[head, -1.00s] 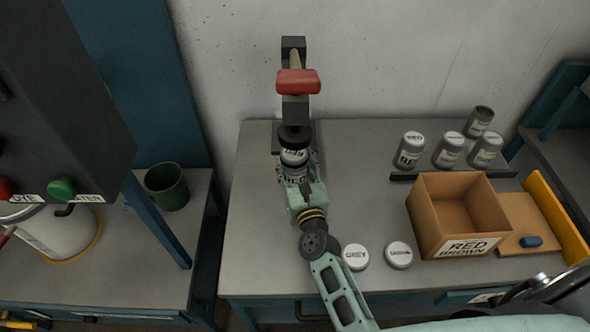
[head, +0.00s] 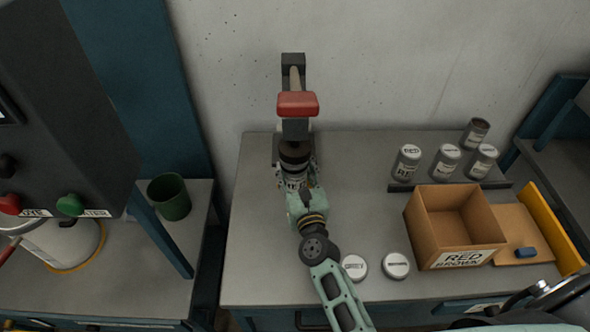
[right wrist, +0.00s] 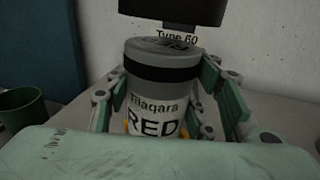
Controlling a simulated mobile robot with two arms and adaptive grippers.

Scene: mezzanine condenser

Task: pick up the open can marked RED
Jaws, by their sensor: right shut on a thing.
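The can marked RED (right wrist: 155,115) stands upright between the fingers of my right gripper (right wrist: 165,118), which is shut on it. In the right wrist view it has a white label, a dark band and a grey top bearing lettering. A dark press head (right wrist: 172,12) is above it, with a "Type 60" label behind. In the head view my right gripper (head: 296,180) is at the bench press with a red handle (head: 297,104); the can's top is largely hidden there under the dark head. My left gripper is not in view.
Several cans (head: 446,160) stand at the back right of the bench. An open cardboard box (head: 425,232) marked RED BROWN is to the right. Two round white-topped items (head: 396,265) lie near the front edge. A green cup (head: 169,197) stands on the left bench.

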